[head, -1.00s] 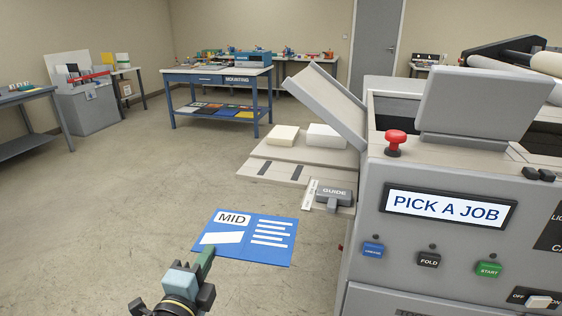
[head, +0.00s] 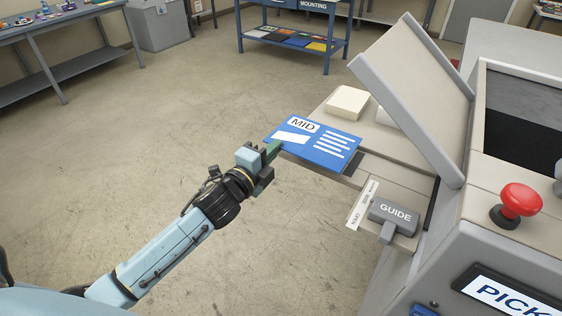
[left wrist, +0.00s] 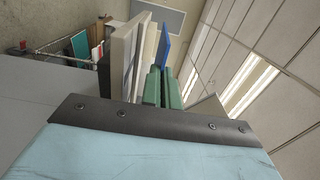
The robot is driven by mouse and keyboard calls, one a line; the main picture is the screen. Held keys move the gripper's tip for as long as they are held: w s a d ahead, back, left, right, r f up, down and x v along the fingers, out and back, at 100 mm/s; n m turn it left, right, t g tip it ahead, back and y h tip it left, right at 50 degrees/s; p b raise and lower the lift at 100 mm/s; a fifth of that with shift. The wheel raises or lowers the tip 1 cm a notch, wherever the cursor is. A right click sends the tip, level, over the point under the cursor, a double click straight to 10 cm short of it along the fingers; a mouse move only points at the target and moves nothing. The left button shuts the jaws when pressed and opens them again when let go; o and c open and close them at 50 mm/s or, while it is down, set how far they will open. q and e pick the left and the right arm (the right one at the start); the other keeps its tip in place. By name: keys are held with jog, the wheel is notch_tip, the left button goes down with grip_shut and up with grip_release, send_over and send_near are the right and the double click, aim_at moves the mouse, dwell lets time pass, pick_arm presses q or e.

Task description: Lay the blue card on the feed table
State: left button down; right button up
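The blue card (head: 315,142), marked MID, is level over the left part of the feed table (head: 408,148) in the head view. My left gripper (head: 271,152) has its green fingers shut on the card's left edge. In the left wrist view, the card (left wrist: 163,45) shows edge-on beyond the green fingers (left wrist: 163,88), with a gap between it and the pale table beside it. The card hides part of the table. My right gripper is not in view.
A cream stack (head: 348,102) lies on the table behind the card. The grey guide (head: 394,212) and a white scale strip (head: 362,206) are at its front. A raised grey cover (head: 415,95) slants up on the right, near a red button (head: 516,203). Open floor lies left.

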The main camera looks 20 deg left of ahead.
pick_arm(q)
jog(key=shift+w+f+b, duration=0.1)
jog(key=shift+f+b, duration=0.4)
jog(key=shift+f, duration=1.8)
jog(key=shift+f, duration=0.2)
jog(key=c, duration=1.7)
grip_release()
jog(key=s, duration=0.4)
jog(key=s+a, duration=0.1)
jog(key=s, duration=0.7)
jog(key=shift+a+r, duration=0.2)
jog(key=shift+a, duration=0.2)
